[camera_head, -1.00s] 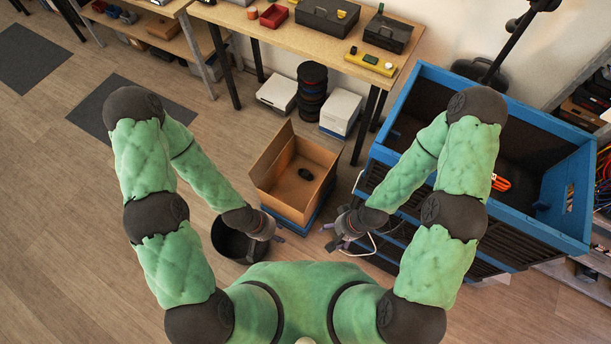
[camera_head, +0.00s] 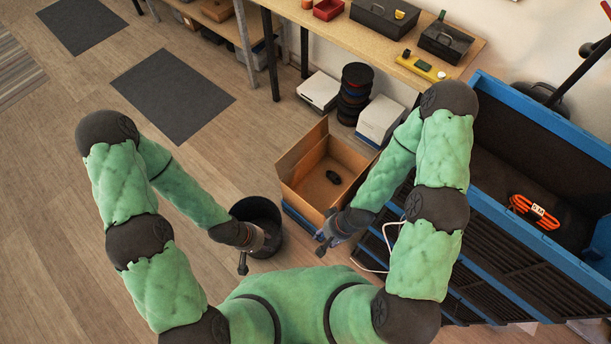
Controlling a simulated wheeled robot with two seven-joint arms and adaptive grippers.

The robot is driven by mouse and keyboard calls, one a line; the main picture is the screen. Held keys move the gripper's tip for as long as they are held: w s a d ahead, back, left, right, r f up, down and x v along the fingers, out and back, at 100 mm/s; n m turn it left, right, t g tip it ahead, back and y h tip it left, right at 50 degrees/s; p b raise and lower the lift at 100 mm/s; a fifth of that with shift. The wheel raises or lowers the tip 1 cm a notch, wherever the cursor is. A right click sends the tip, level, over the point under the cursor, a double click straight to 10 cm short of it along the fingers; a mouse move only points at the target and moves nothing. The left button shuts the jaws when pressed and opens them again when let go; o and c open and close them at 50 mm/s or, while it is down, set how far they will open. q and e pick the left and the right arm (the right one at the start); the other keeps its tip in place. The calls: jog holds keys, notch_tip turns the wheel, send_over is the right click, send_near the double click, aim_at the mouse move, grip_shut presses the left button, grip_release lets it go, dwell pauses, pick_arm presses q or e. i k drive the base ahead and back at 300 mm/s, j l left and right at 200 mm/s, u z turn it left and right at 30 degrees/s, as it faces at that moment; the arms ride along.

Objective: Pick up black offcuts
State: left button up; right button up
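A small black piece (camera_head: 333,177) lies on the floor of an open cardboard box (camera_head: 308,188); I cannot tell for sure that it is an offcut. My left gripper (camera_head: 243,264) hangs in front of a round black bin (camera_head: 262,210), at the bin's lower left in the picture. My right gripper (camera_head: 322,247) is just in front of the box's near right corner, outside the box. Both grippers are small and dark here, and their finger gaps do not show clearly. I see nothing held in either. The bin's inside is dark.
A blue crate-like cart (camera_head: 480,200) with a coiled orange cable (camera_head: 533,211) stands at the right. A white cable (camera_head: 384,240) hangs by it. Black spools (camera_head: 355,92) and white boxes (camera_head: 380,121) stand under the workbench (camera_head: 385,62). Floor at the left is open.

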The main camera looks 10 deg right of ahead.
aim_at(334, 177)
jog(key=j+u, duration=0.35)
jog(key=u, duration=0.15)
jog(key=j+u, duration=0.35)
jog(key=u, duration=0.15)
jog(key=j+u, duration=0.5)
jog(key=i+j+u, duration=0.1)
jog(key=i+j, duration=0.6)
jog(key=i, duration=0.25)
jog(key=i+j+u, duration=0.15)
jog(key=i+j, duration=0.15)
jog(key=i, duration=0.15)
jog(key=i+l+z, duration=0.25)
jog(key=i+z, duration=0.25)
jog(key=i+l+z, duration=0.1)
jog(key=i+z, duration=0.85)
jog(key=i+j+z, duration=0.25)
jog(key=z, duration=0.25)
jog(key=i+l+z, duration=0.2)
jog(key=i+z, duration=1.1)
jog(key=i+j+z, duration=0.25)
jog(key=z, duration=0.2)
jog(key=i+l+z, duration=0.35)
jog(key=i, duration=0.35)
jog(key=i+l+z, duration=0.2)
jog(key=i, duration=0.45)
